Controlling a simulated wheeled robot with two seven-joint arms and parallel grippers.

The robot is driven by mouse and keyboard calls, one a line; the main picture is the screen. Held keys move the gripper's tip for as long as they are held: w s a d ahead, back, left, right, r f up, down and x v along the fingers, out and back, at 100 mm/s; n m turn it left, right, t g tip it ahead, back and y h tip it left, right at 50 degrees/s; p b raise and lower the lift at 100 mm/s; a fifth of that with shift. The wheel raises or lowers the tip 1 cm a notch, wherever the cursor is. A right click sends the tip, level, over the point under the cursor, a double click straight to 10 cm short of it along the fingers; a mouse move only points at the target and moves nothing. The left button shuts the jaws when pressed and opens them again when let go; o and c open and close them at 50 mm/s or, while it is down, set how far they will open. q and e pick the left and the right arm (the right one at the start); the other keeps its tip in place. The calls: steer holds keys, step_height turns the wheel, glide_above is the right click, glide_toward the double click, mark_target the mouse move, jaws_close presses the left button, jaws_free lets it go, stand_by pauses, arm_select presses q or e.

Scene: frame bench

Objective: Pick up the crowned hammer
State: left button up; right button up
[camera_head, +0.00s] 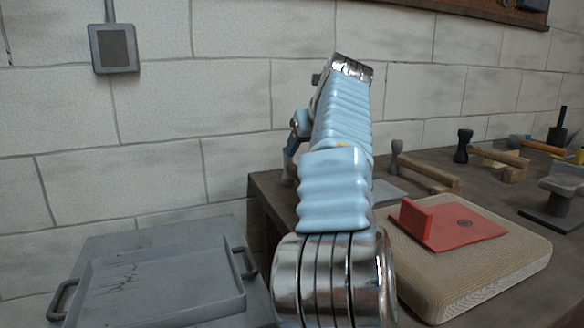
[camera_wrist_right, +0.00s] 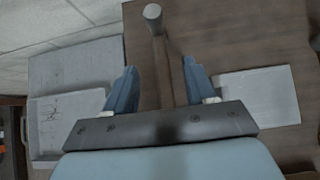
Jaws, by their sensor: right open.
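My right gripper (camera_wrist_right: 160,80) is open, with one blue finger on each side of a hammer's wooden handle (camera_wrist_right: 163,72); I cannot tell whether they touch it. That hammer's round grey head (camera_wrist_right: 153,12) lies beyond the fingertips in the wrist view. In the head view my right arm covers most of this spot, and the gripper (camera_head: 291,148) shows only partly at the arm's left. Other hammers lie further right: one with a grey head (camera_head: 396,157), one with a black head (camera_head: 463,146). No crown mark is legible, so I cannot tell which is crowned. My left gripper is out of view.
A grey metal tray (camera_head: 246,290) with handles stands at the left. A red metal piece (camera_head: 465,226) lies on a beige pad (camera_head: 530,258). A grey plate (camera_wrist_right: 258,97) lies right of the gripper on the dark bench (camera_wrist_right: 240,30). The block wall rises behind.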

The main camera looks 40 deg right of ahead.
mark_target(294, 166)
steer(key=x, duration=1)
steer(key=shift+a+f, duration=0.1)
steer(key=shift+f, duration=0.15)
steer(key=shift+r, duration=0.1)
jaws_close()
